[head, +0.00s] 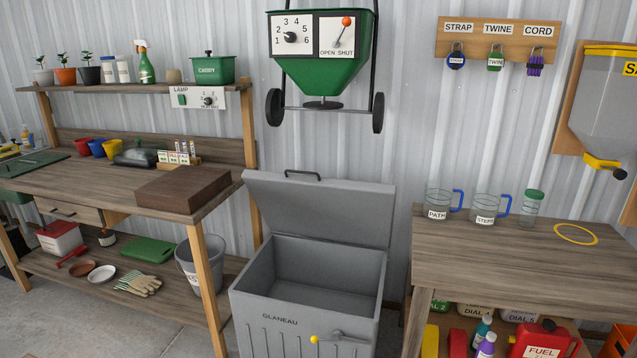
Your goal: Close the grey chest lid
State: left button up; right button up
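The grey chest (312,316) stands on the floor between two wooden benches and carries the label GLANEAU. Its lid (322,207) is open and leans back toward the corrugated wall, with a dark handle (303,175) on its top edge. The chest's inside looks empty, though its floor is only partly visible. A lever with a yellow knob (314,339) is on the chest's front. Neither of my grippers shows in the head view.
A green spreader (322,75) hangs on the wall above the lid. The left bench holds a brown block (184,188) near the chest, with a grey bucket (203,265) below. The right bench (500,262) holds jars labelled PATH (438,204) and STEPS (486,209).

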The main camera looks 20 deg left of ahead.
aim_at(358, 212)
jog(key=i+j+z, duration=0.2)
jog(key=i+j, duration=0.15)
jog(key=j, duration=0.25)
jog(key=i+j+z, duration=0.1)
jog(key=j, duration=0.25)
jog(key=i+j+z, duration=0.1)
jog(key=j, duration=0.25)
jog(key=i+j+z, duration=0.1)
jog(key=j, duration=0.25)
jog(key=i, duration=0.1)
